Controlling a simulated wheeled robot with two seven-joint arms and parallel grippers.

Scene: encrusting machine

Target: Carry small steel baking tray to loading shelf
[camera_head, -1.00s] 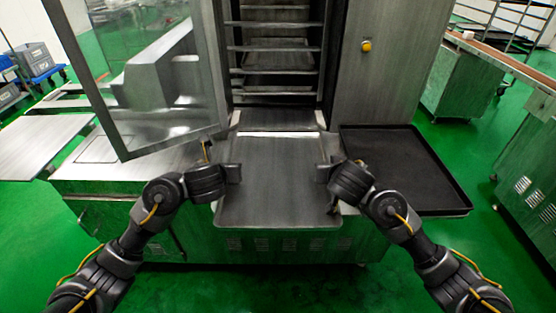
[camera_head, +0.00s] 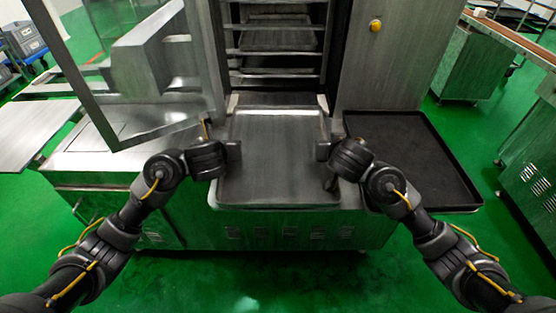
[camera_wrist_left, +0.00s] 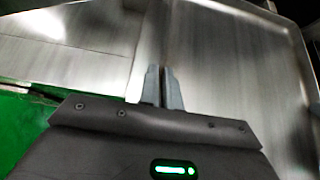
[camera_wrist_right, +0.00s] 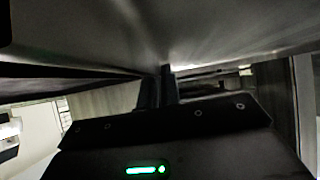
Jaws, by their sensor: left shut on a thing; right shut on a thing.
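The small steel baking tray (camera_head: 275,165) is level between my two grippers, in front of the open rack cabinet. My left gripper (camera_head: 234,151) is shut on the tray's left edge; in the left wrist view its two fingers (camera_wrist_left: 163,88) are close together at the rim. My right gripper (camera_head: 322,151) is shut on the tray's right edge; in the right wrist view its fingers (camera_wrist_right: 157,92) meet the rim from below. The loading shelf cannot be told apart for certain; several shelves (camera_head: 275,54) show inside the cabinet behind the tray.
A larger black tray (camera_head: 415,155) lies to the right, close beside my right gripper. A framed glass door (camera_head: 120,70) stands open at the left above a steel counter (camera_head: 85,165). A steel bench (camera_head: 535,165) stands at the far right. Green floor is clear in front.

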